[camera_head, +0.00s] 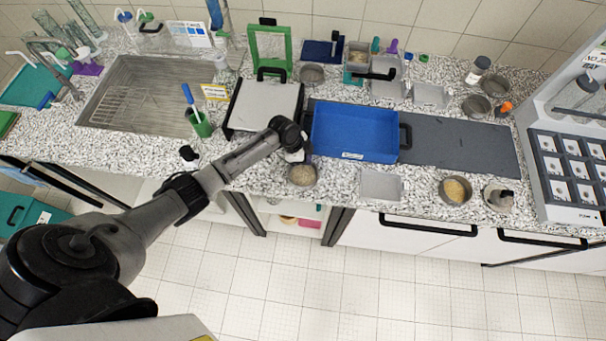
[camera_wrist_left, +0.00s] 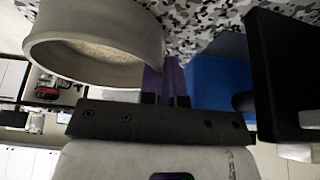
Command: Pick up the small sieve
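A small round grey sieve-like vessel (camera_head: 302,178) with grainy beige content sits at the counter's front edge, left of centre in the head view. In the left wrist view its pale curved wall and rim (camera_wrist_left: 95,45) fill the upper left. My left gripper (camera_head: 298,156) is right behind this vessel. In the wrist view its narrow purple fingers (camera_wrist_left: 166,84) are close beside the vessel's wall. I cannot tell whether they touch it or how far apart they are. My right gripper is out of view.
A blue tray (camera_head: 354,132) stands right of the left gripper. A white lidded device (camera_head: 265,105) is behind it. A flat metal tray (camera_head: 381,185) and a bowl of yellow grains (camera_head: 455,189) are further right. The dark mat (camera_head: 462,147) has bare space.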

